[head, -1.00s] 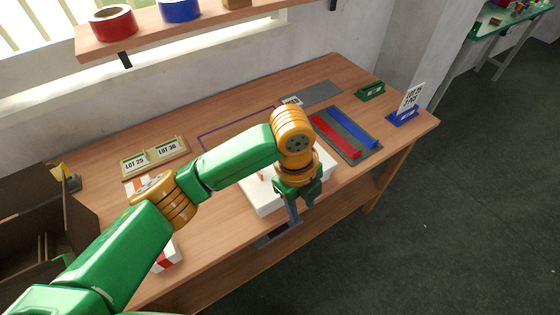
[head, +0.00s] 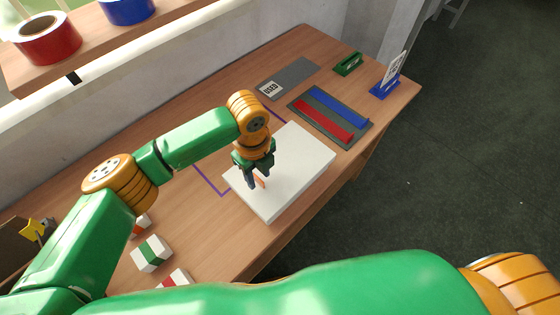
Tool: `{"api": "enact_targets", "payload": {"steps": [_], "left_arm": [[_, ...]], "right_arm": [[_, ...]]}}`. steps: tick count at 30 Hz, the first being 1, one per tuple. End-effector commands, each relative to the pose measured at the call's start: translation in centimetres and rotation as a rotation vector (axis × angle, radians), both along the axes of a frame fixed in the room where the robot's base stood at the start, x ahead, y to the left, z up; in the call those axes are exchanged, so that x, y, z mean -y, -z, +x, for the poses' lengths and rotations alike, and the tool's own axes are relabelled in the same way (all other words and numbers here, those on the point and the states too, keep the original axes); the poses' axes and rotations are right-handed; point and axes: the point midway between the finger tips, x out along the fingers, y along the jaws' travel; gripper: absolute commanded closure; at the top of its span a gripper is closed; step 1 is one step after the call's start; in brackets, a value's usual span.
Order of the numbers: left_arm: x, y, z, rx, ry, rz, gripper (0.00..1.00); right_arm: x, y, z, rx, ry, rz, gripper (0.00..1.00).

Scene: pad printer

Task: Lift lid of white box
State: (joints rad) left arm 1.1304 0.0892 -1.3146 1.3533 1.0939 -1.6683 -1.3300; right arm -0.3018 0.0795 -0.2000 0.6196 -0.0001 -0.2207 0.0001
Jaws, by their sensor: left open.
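The white box (head: 290,177) sits on the wooden table, shut, with its flat white lid facing up. A small orange mark or tab (head: 260,182) shows on the lid near its left edge. My left gripper (head: 254,184) points down over the left part of the lid, with its fingers at or just above the orange piece. Its jaws are open; whether they touch the lid I cannot tell. My right arm crosses the bottom of the head view, but its gripper is out of view.
A grey mat with red (head: 322,122) and blue (head: 338,107) bars lies behind the box. A grey plate (head: 290,76) marked USED, a green holder (head: 348,64) and a blue sign stand (head: 385,88) are farther back. Small banded boxes (head: 152,253) lie at front left.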

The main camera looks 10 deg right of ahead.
Motion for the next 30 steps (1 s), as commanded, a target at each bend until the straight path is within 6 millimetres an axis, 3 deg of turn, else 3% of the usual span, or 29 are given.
{"api": "enact_targets", "payload": {"steps": [7,11,12,30], "left_arm": [[0.03,0.43,0.0,0.001,0.0,-0.002,0.6],[0.04,0.41,0.0,0.001,0.0,-0.002,0.95],[0.04,0.41,0.0,0.001,0.0,-0.001,1.0],[0.03,0.38,0.0,0.001,0.0,-0.001,1.0]], "right_arm": [[0.04,0.02,0.02,0.0,0.0,-0.001,0.5],[0.04,0.02,0.05,0.001,0.0,-0.001,0.5],[0.04,0.01,0.06,0.001,0.0,-0.001,0.5],[0.05,0.01,0.16,0.003,0.0,0.0,0.5]]}}
